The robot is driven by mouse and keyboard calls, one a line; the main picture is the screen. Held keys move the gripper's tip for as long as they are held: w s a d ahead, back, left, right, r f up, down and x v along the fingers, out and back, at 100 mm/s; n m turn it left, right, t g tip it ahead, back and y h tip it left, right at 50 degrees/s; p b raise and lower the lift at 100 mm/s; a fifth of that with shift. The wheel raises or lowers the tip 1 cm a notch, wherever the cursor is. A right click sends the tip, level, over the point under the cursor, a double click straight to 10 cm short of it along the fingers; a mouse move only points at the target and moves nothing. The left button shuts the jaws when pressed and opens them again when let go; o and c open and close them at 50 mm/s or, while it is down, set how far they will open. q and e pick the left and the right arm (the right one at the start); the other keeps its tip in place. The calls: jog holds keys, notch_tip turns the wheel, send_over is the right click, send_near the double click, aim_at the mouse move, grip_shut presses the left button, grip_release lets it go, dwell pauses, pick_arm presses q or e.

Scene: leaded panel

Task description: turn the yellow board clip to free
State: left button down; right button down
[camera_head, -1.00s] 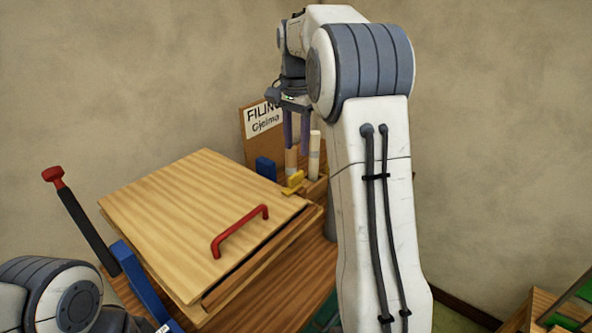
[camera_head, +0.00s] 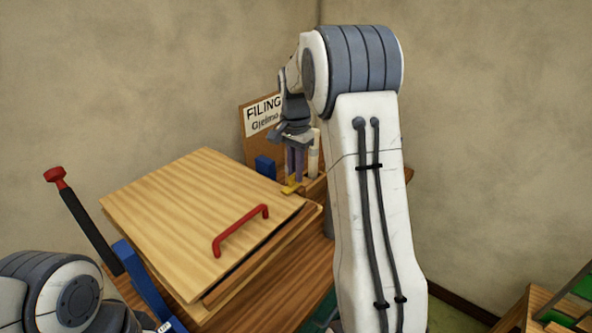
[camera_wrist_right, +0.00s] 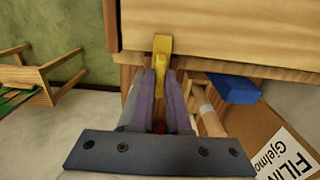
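The yellow board clip (camera_head: 291,189) sits at the back right corner of the pale wooden board (camera_head: 190,200). In the right wrist view the clip (camera_wrist_right: 162,50) points up over the board's edge, its near part between my fingers. My right gripper (camera_head: 293,178) points down at the clip, its purple fingers close together. In the wrist view the fingertips (camera_wrist_right: 161,74) lie one on each side of the clip and look shut on it. My left arm shows only at the bottom left; its fingers are out of view.
The board has a red handle (camera_head: 240,231). A blue block (camera_head: 265,167), a pale upright cylinder (camera_head: 314,155) and a "FILING" sign (camera_head: 262,117) stand behind it. A black lever with a red knob (camera_head: 55,174) rises at the left. A wooden frame (camera_head: 540,310) is at lower right.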

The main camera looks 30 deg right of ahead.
dwell(0.4)
jog(key=n+p, duration=0.1)
jog(key=n, duration=0.2)
jog(key=shift+r+n, duration=0.15)
jog(key=shift+n, duration=0.25)
jog(key=n+p, duration=0.1)
jog(key=n, duration=0.3)
jog(key=shift+n+p, duration=0.3)
jog(key=n, duration=0.4)
jog(key=shift+w+n+p, duration=0.1)
jog(key=shift+n+p, duration=0.2)
jog(key=shift+p, duration=0.1)
jog(key=n, duration=0.4)
jog(key=shift+n+p, duration=0.3)
jog(key=shift+p, duration=0.05)
jog(key=c, duration=0.9)
grip_release()
